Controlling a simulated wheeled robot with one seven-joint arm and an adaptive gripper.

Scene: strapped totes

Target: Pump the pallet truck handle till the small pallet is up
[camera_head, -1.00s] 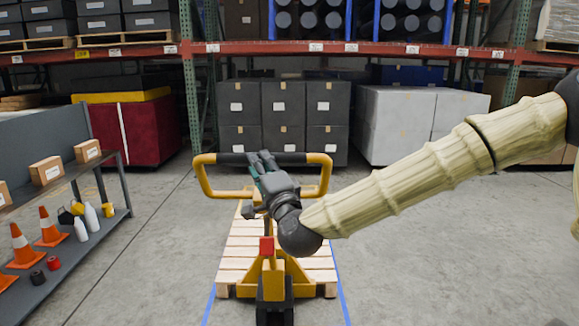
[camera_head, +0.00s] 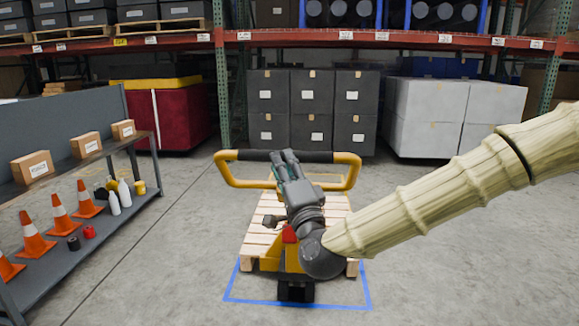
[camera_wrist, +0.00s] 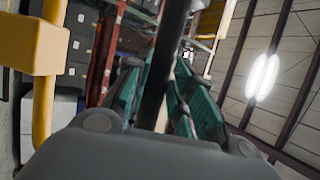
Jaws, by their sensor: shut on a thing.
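The yellow pallet truck handle (camera_head: 227,174) is a loop with a black grip bar along its top, in the middle of the head view. My gripper (camera_head: 285,156) is shut on the black grip bar near its middle. In the wrist view the dark bar (camera_wrist: 164,65) runs between my green-padded fingers. The small wooden pallet (camera_head: 335,205) sits on the truck behind my wrist, inside a blue floor outline (camera_head: 366,290). The yellow truck body (camera_head: 270,264) shows at its near end. My wrist hides part of the pallet and the handle's shaft; the pallet's height off the floor is hard to tell.
A grey shelf (camera_head: 100,222) with orange cones, bottles and cartons stands at the left. Dark stacked totes (camera_head: 312,110), a red crate (camera_head: 180,118) and white boxes (camera_head: 440,110) stand behind under racking. The floor right of the truck is clear.

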